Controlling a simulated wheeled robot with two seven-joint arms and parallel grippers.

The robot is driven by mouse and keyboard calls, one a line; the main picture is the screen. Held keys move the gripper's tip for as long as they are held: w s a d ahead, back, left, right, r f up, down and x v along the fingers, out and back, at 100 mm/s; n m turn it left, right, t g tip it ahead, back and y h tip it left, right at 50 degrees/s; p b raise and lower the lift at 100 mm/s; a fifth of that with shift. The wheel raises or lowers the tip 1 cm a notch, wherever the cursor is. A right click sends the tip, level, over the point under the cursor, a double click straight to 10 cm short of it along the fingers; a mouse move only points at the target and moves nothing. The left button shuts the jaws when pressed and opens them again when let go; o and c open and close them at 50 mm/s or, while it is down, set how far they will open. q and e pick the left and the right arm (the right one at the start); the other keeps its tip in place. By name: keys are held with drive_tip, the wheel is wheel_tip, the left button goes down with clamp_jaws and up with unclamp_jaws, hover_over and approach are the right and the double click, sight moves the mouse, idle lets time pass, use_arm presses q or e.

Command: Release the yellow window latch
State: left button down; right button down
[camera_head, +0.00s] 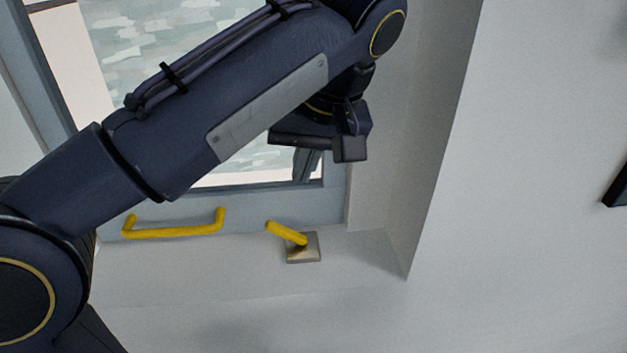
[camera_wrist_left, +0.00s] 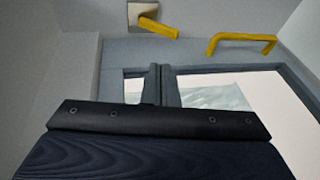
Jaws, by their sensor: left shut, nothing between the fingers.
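The yellow window latch (camera_head: 286,232) is a short lever on a square beige plate (camera_head: 303,254) on the sill. Its free end points up and left, towards the window frame. The latch also shows in the left wrist view (camera_wrist_left: 158,27), at the top. My left gripper (camera_head: 307,172) is above the latch in the head view, in front of the window's lower right corner, and apart from the latch. Its fingers (camera_wrist_left: 161,72) are together and empty in the left wrist view. My right gripper does not show.
A yellow bar handle (camera_head: 172,232) is on the lower window frame (camera_head: 240,209), left of the latch. The sill (camera_head: 200,269) is bare around the latch. The window recess wall (camera_head: 427,170) stands to the right. A dark object (camera_head: 617,188), unclear, cuts the right edge.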

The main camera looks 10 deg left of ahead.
use_arm(q)
drive_tip(key=d+r, duration=0.1)
drive_tip(key=d, duration=0.1)
approach(280, 226)
drive_tip(key=w+f, duration=0.2)
drive_tip(key=f, duration=0.2)
drive_tip(key=a, duration=0.1)
drive_tip(key=shift+s+f, duration=0.25)
drive_tip(key=shift+f, duration=0.15)
drive_tip(key=shift+s+a+f, duration=0.1)
drive_tip(key=shift+a+f, duration=0.2)
drive_tip(key=shift+f, duration=0.15)
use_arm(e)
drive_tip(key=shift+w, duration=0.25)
